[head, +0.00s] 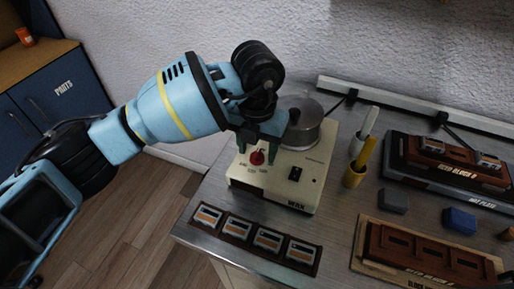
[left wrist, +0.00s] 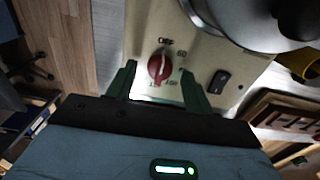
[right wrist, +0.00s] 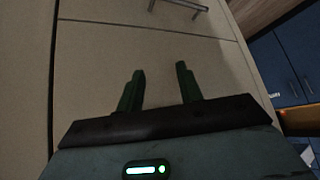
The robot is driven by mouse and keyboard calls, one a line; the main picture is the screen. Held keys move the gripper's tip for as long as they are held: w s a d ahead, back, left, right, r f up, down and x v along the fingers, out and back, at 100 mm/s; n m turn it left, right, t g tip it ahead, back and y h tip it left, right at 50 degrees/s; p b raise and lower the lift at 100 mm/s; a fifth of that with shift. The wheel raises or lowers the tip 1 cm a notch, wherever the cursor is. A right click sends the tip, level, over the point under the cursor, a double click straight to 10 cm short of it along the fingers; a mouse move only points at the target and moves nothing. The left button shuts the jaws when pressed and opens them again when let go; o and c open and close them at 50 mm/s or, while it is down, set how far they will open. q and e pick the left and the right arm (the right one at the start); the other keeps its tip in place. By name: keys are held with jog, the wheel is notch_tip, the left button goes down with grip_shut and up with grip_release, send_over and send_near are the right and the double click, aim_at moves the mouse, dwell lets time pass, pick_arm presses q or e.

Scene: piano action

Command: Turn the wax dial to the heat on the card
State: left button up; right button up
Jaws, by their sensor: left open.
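The red wax dial (head: 257,158) is on the front of the cream wax heater (head: 306,182). In the left wrist view the dial (left wrist: 159,66) lies between the fingers of my left gripper (left wrist: 158,74), which are open on both sides of it with gaps. A light mark on the dial points roughly towards the upper label, which seems to read OFF; the other labels are too small to read surely. In the head view my left gripper (head: 260,137) is over the dial. My right gripper (right wrist: 160,72) is open and empty. I cannot make out which card gives the heat.
A metal pot (head: 304,122) sits on the heater behind the dial, close to my left gripper. A black switch (head: 295,174) is right of the dial. A dark strip with several labelled pieces (head: 268,239) lies in front. Pale drawer fronts (right wrist: 150,50) face my right gripper.

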pick_arm(q)
jog(key=shift+f, duration=0.35)
pick_arm(e)
jog(key=shift+w+r, duration=0.15)
jog(key=shift+w, duration=0.15)
pick_arm(q)
jog(key=shift+c, duration=0.4)
jog(key=c, duration=0.7)
jog(key=shift+c, duration=1)
pick_arm(e)
jog(key=shift+s, duration=0.5)
